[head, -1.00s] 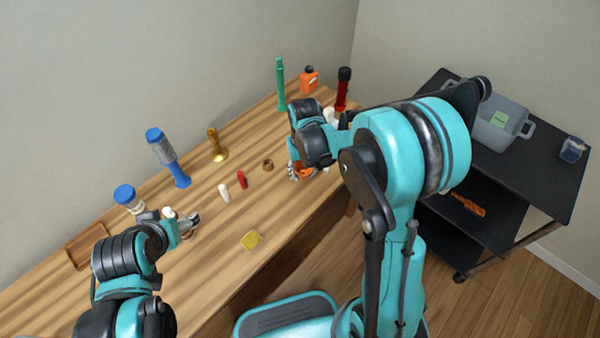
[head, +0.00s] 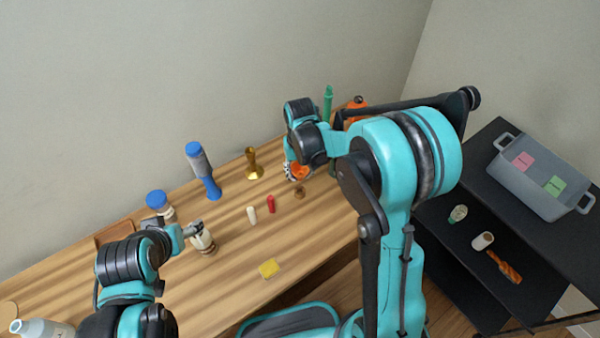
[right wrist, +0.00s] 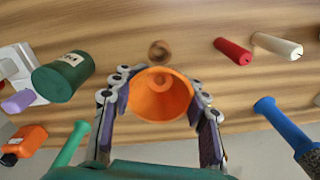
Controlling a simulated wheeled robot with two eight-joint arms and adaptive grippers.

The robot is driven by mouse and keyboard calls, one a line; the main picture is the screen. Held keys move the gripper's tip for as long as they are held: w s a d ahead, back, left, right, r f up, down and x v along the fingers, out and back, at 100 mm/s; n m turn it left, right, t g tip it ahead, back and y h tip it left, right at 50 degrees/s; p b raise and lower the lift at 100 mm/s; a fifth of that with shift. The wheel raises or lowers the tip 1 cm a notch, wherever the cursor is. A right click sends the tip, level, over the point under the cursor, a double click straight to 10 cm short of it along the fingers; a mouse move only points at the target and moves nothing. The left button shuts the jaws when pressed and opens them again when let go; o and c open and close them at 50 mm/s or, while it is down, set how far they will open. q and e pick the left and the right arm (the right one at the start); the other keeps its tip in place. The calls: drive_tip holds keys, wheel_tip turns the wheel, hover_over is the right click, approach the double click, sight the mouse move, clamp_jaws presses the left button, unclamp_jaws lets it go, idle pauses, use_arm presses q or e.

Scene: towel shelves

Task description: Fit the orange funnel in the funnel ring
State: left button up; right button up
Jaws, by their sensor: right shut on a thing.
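The orange funnel (head: 300,173) is in my right gripper (head: 292,172), above the table on the far side of a small brown ring (head: 300,192). In the right wrist view the funnel (right wrist: 160,95) sits between the two fingers of the right gripper (right wrist: 160,100), which are shut on it. The brown ring (right wrist: 160,50) lies flat on the wood, apart from the funnel; it looks like the funnel ring. My left gripper (head: 190,229) is beside a whitish jar (head: 203,243); whether it grips anything is unclear.
A yellow sponge (head: 269,269) lies near the front edge. A dark green cylinder (right wrist: 63,77) is beside the right gripper.

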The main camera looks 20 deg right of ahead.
sight(300, 168)
drive_tip(key=shift+f+b, duration=2.15)
drive_tip(key=shift+f, duration=0.7)
drive_tip(key=shift+f+b, duration=1.25)
drive_tip(key=o, duration=1.3)
drive_tip(key=shift+r, duration=0.1)
drive_tip(key=shift+c, duration=0.2)
wheel_tip(300, 168, up, 12)
